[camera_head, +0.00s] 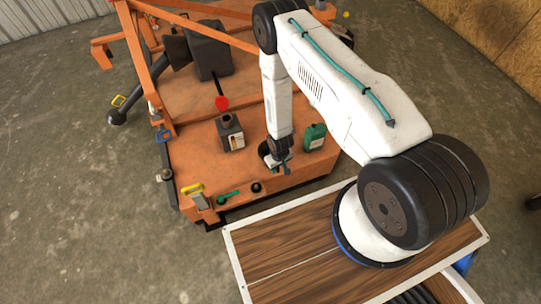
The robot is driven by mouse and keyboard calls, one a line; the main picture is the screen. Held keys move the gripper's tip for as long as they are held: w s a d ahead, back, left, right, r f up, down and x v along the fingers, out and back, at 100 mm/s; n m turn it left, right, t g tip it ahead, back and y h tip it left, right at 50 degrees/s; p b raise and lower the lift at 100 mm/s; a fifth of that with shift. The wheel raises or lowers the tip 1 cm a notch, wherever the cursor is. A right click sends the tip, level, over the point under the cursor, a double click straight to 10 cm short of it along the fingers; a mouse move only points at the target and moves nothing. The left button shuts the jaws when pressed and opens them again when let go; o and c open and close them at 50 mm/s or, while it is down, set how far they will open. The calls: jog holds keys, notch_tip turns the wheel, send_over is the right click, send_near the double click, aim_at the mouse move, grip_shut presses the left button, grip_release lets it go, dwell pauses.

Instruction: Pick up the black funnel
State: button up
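A small black round object (257,187) lies on the orange deck (290,177) near its front edge. It may be the black funnel, but it is too small to tell its shape. My gripper (279,169) points down over the deck, behind and to the right of this object and apart from it in the picture. The gripper's fingers are small and dark, and I cannot see clearly whether they are open or hold anything.
A green tool (228,196) and a yellow-handled item (193,189) lie at the front left. A red-knobbed lever (222,103) rises behind the can.

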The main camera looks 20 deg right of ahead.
jog(key=shift+f, duration=1.45)
grip_shut()
jog(key=shift+r, duration=0.1)
